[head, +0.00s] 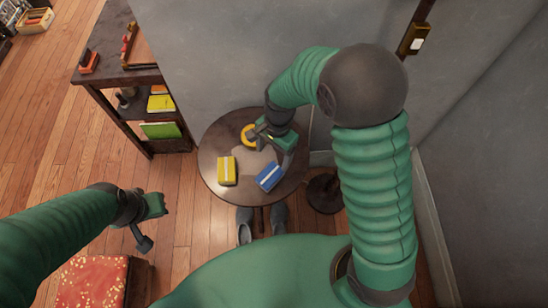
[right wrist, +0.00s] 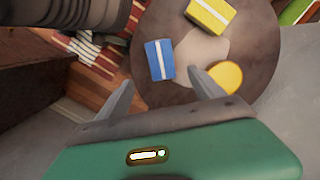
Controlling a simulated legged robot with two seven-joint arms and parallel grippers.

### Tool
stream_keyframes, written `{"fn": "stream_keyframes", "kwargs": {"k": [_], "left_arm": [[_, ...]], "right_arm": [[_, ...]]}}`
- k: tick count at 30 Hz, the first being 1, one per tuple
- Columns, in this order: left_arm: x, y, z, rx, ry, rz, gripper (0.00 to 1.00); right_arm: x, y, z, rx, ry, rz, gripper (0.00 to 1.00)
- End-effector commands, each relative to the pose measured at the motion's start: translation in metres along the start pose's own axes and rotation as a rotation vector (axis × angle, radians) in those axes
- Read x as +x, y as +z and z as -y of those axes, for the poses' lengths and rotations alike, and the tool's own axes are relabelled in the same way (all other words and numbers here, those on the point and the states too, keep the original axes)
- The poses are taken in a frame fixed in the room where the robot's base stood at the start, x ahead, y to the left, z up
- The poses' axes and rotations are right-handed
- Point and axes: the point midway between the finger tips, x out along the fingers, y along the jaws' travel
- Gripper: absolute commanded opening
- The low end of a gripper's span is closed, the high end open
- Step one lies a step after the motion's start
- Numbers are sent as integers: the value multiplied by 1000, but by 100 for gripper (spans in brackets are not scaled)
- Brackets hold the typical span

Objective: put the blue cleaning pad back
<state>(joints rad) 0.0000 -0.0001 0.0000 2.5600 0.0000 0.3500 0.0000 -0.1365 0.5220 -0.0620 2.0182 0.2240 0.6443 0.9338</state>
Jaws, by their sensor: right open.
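The blue cleaning pad (head: 269,177) with a pale stripe lies on the right part of a round dark table (head: 210,150). In the right wrist view the blue pad (right wrist: 159,60) lies beyond my finger tips, apart from them. My right gripper (head: 268,139) is open and empty above the table, behind the blue pad. Its two fingers also show in the right wrist view (right wrist: 166,92). My left gripper (head: 150,222) is left of and in front of the table, away from the pads; its jaw state is unclear.
A yellow pad (head: 227,170) lies left of the blue one, and a round yellow thing (head: 247,134) lies near the back, close to my right gripper. A pale patch is between them. A dark shelf (head: 140,100) stands at the left; walls close off the back and right.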

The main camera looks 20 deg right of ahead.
Motion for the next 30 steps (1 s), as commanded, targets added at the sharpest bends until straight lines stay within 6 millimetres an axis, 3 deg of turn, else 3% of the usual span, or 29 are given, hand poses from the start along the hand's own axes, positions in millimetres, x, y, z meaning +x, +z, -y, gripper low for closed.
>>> {"fn": "stream_keyframes", "kwargs": {"k": [2,6,9,12,22,28,30], "left_arm": [[0,0,0,0,0,0,0],[0,0,0,0,0,0,0],[0,0,0,0,0,0,0],[0,0,0,0,0,0,0],[-4,-1,0,0,0,0,0],[-65,-16,0,0,0,0,0],[-75,-18,0,0,0,-1,0]], "right_arm": [[-15,-2,-14,-114,-24,-30,77],[-46,0,-60,-527,-69,-147,77],[-59,4,-91,-807,-71,-237,77],[-64,7,-109,-982,-61,-293,77],[-69,8,-112,-1041,-54,-308,77],[-132,14,-110,-1039,-54,-308,77],[-139,12,-105,-1039,-49,-299,77]]}}
